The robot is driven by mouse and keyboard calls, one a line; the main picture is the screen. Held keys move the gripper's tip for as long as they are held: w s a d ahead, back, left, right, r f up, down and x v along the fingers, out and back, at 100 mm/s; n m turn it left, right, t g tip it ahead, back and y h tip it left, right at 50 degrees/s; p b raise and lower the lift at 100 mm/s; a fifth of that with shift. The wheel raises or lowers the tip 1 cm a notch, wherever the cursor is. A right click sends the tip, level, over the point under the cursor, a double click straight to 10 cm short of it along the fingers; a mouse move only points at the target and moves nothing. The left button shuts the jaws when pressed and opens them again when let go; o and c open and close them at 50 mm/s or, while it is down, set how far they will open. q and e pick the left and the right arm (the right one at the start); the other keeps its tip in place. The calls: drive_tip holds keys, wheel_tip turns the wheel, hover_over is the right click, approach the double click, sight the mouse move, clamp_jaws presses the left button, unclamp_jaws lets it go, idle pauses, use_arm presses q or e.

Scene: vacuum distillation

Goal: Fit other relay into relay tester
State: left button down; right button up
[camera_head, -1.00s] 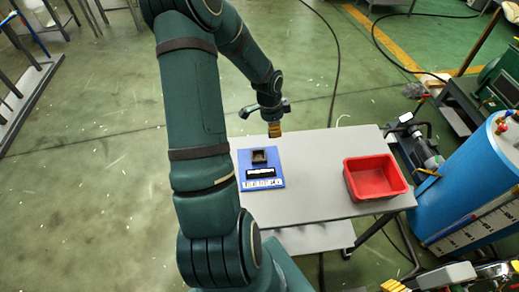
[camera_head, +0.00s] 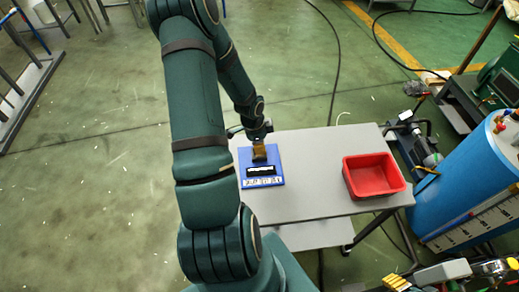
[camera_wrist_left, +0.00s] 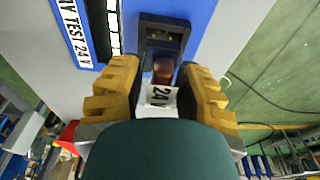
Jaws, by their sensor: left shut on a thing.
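The relay tester is a blue plate (camera_head: 276,161) on the table, with a dark display and a white lettered strip. In the left wrist view its blue face (camera_wrist_left: 203,14) carries a black socket (camera_wrist_left: 163,36). My left gripper (camera_head: 259,153) is over the socket end of the plate and hides the socket in the head view. In the left wrist view its yellow fingers (camera_wrist_left: 159,92) are shut on a relay (camera_wrist_left: 160,96) with a reddish-brown body and a white "24" label. The relay is close to the socket's edge; I cannot tell whether they touch. My right gripper is not in view.
An empty-looking red bin (camera_head: 374,177) stands on the right part of the grey table (camera_head: 315,160). The tabletop between the tester and the bin is clear. A blue tank (camera_head: 470,180) stands beyond the table's right edge.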

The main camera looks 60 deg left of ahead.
use_arm(q)
wheel_tip(320, 180, down, 3)
drive_tip(key=shift+r, duration=0.15)
drive_tip(key=c, duration=0.7)
unclamp_jaws()
drive_tip(key=shift+c, duration=0.2)
